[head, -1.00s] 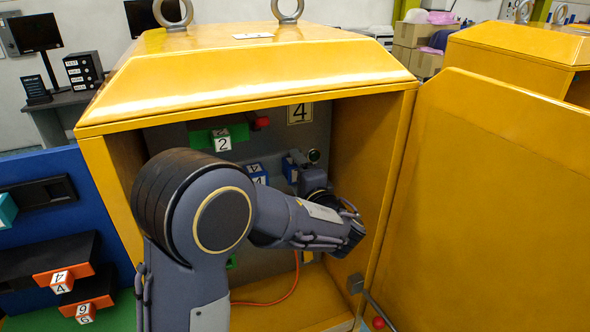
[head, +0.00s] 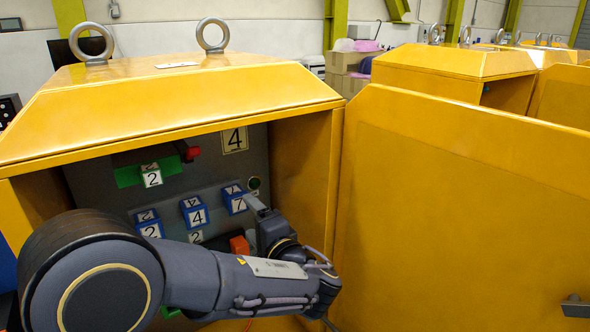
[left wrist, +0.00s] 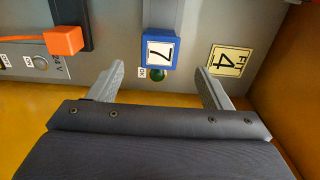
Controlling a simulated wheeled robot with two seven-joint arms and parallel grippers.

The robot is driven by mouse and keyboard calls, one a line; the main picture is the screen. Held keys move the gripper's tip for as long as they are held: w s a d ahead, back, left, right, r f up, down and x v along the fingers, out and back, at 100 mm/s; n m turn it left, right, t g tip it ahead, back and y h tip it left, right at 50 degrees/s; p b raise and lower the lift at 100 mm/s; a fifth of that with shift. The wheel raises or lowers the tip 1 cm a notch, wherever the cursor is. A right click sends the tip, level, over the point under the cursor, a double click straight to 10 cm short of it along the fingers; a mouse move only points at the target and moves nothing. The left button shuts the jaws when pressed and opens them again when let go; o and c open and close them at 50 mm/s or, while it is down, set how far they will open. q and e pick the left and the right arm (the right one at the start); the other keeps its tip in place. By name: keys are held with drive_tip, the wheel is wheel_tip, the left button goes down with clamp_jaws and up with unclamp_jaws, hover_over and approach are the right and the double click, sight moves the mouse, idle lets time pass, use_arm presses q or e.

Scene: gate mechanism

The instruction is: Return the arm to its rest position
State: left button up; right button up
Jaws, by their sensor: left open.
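My left arm (head: 200,275) reaches from the lower left into the open yellow cabinet in the head view. Its gripper (head: 256,207) is beside the blue cube marked 7 (head: 234,201), below a green button (head: 253,183). In the left wrist view the two grey fingers (left wrist: 160,80) are spread and empty. The blue 7 cube (left wrist: 160,49) and the green button (left wrist: 157,74) show between and beyond them; contact cannot be told. My right gripper is not in view.
The yellow cabinet (head: 170,105) has its roof and side wall close around my arm. Its open door (head: 460,210) stands at right. Other blue cubes (head: 194,213), a green block (head: 130,176) and an orange block (left wrist: 64,40) sit on the grey panel.

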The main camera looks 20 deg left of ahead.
use_arm(q)
drive_tip(key=s+a+f+n+g+h, duration=0.35)
drive_tip(key=s+a+f+g, duration=0.2)
drive_tip(key=s, duration=0.35)
drive_tip(key=s+a+f+n+g+h, duration=0.2)
drive_tip(key=s+a+f+g+h, duration=0.2)
drive_tip(key=s+f, duration=0.35)
drive_tip(key=s+d+r+n+t+h, duration=0.1)
drive_tip(key=s+d+n+t+h, duration=0.2)
drive_tip(key=s+d+h, duration=0.6)
drive_tip(key=shift+s+d+n+h, duration=0.45)
drive_tip(key=shift+d+n, duration=0.4)
drive_tip(key=shift+d, duration=0.4)
drive_tip(key=shift+r, duration=0.1)
